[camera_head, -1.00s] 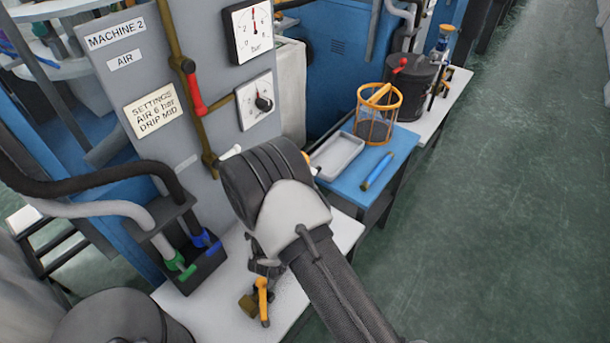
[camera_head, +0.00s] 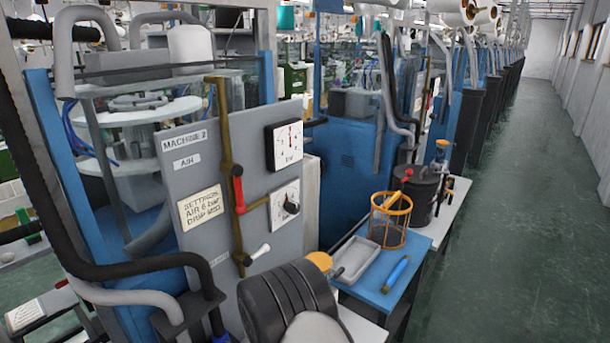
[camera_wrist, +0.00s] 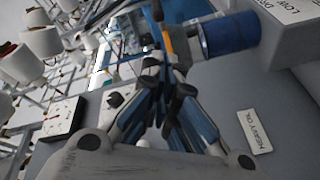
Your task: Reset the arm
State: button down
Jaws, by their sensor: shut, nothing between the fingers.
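My gripper (camera_wrist: 165,78) shows in the wrist view, its dark and blue-grey linkages drawn together toward the middle. It is shut and holds nothing. In the head view my dark ribbed arm joint with its pale cover stands at the bottom centre, in front of the grey panel (camera_head: 200,170) marked MACHINE 2. My gripper is out of the head view, below the picture or behind the arm; I cannot tell which.
A blue side table (camera_head: 410,262) holds a grey tray (camera_head: 345,272), an orange-rimmed basket (camera_head: 390,240) and a blue cylinder (camera_head: 396,274). The panel has a red-handled valve (camera_head: 238,190) and gauges. The green aisle floor (camera_head: 500,220) at right is clear.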

notch_tip(320, 180, up, 11)
jog(key=w+m+g+y, duration=0.1)
jog(key=m+g+y, duration=0.2)
jog(key=y, duration=0.2)
jog(key=s+d+r+m+g+y, duration=0.1)
jog(key=s+d+r+g+y, duration=0.1)
jog(key=s+r, duration=0.4)
jog(key=s+d+m+g, duration=0.2)
jog(key=s+d, duration=0.3)
jog(key=s, duration=1.1)
jog(key=s+d+r+m+g+h, duration=0.1)
jog(key=s+d+g, duration=0.4)
jog(key=s, duration=1.2)
jog(key=shift+d+r+m+g, duration=0.3)
jog(key=shift+d+m, duration=0.1)
jog(key=shift+m, duration=0.2)
